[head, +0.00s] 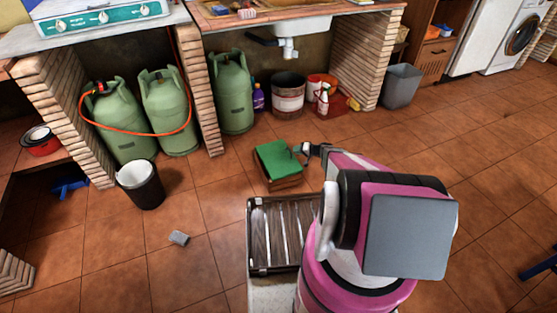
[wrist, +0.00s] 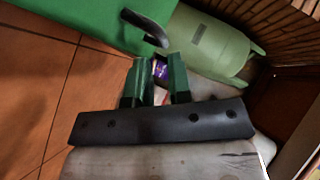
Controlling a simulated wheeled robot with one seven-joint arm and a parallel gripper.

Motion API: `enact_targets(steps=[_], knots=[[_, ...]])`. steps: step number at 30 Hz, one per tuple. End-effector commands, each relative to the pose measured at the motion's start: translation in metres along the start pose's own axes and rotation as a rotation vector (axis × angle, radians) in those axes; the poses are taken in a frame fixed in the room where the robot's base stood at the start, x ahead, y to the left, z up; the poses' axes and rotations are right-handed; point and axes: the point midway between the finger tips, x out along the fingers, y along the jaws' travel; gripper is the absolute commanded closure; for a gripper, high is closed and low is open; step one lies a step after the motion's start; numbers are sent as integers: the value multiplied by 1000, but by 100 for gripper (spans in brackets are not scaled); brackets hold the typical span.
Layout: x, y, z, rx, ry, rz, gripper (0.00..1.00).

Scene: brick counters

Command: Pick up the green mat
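The green mat (head: 276,159) lies flat on top of a brown wooden box or stool (head: 281,184) on the tiled floor. In the wrist view it fills the upper left (wrist: 75,14). My gripper (head: 303,150) is at the mat's right edge in the head view; whether it touches the mat I cannot tell. In the wrist view the two fingers of my gripper (wrist: 158,78) stand apart, with nothing held between them. A dark curved piece (wrist: 146,27) shows beside the mat's edge, beyond the fingertips; I cannot tell what it is.
Green gas cylinders (head: 231,92), a purple bottle (head: 258,97) and a large bucket (head: 287,95) stand behind the mat. A black bin (head: 141,186) is to the left. A dark slatted rack (head: 283,232) lies in front.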

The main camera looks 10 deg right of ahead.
Motion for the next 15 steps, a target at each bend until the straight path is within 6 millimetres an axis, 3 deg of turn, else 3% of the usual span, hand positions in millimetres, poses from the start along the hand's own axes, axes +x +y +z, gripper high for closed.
enact_targets(steps=[8,15], knots=[[21,0,1,0,-2,0,81],[54,-1,2,0,-1,-1,81]])
